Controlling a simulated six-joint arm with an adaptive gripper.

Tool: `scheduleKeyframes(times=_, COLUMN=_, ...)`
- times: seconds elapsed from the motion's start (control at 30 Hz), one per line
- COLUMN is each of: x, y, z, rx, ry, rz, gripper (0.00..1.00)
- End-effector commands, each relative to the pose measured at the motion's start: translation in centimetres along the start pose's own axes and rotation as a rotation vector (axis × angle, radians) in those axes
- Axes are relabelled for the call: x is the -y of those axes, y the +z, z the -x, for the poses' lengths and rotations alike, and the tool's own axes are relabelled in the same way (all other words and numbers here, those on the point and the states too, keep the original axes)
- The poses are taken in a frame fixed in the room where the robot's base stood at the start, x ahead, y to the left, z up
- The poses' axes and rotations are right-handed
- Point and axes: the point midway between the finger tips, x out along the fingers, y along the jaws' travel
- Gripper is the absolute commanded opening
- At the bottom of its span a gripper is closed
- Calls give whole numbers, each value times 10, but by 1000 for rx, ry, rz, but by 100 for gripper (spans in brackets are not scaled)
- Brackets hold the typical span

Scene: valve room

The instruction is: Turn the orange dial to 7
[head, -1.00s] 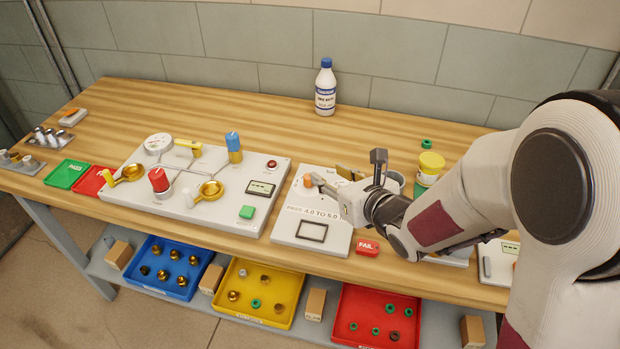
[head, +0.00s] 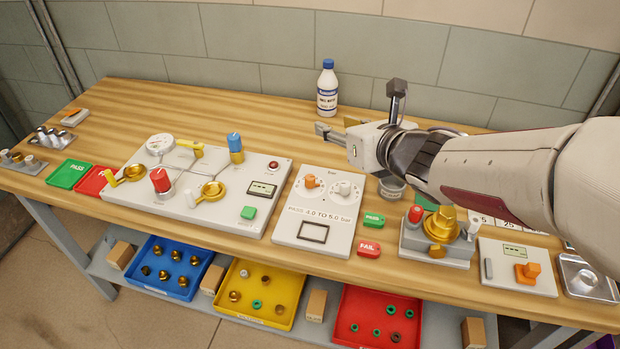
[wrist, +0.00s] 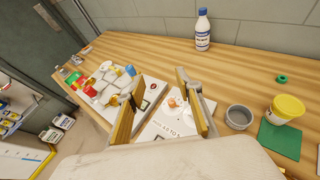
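The orange dial (head: 312,182) is on a white panel (head: 285,222) marked PASS 4.0 TO 5.0 bar, left of a white dial (head: 343,188). The scale numbers around it are too small to read. In the wrist view the orange dial (wrist: 172,103) shows between the fingers, beyond them. My gripper (head: 334,128) is above and behind the panel, apart from the dial. Its two fingers are spread with nothing between them, as the wrist view (wrist: 160,82) also shows.
A valve board (head: 225,217) stands left of the panel. PASS (head: 373,220) and FAIL (head: 368,249) blocks lie to its right. A brass fitting device (head: 440,237) and a box with another orange knob (head: 528,272) stand farther right. A bottle (head: 327,88) is behind.

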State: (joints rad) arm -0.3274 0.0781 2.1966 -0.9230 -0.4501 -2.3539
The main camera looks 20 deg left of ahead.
Motion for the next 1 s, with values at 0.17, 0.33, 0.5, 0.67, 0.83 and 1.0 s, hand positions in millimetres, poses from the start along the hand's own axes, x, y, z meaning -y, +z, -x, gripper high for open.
scheduleKeyframes(times=0.17, x=12, y=-1, z=-2, rx=-1, ry=-39, rz=-124, gripper=36)
scheduleKeyframes(times=0.33, x=25, y=-1, z=-2, rx=3, ry=-81, rz=-261, gripper=36)
scheduleKeyframes(times=0.5, x=43, y=-3, z=-3, rx=12, ry=-136, rz=-454, gripper=36)
scheduleKeyframes(times=0.67, x=65, y=-8, z=-2, rx=31, ry=-212, rz=-730, gripper=36)
scheduleKeyframes(times=0.83, x=87, y=-18, z=0, rx=64, ry=-294, rz=-1058, gripper=36)
scheduleKeyframes(times=1.0, x=105, y=-31, z=3, rx=106, ry=-372, rz=-1389, gripper=36)
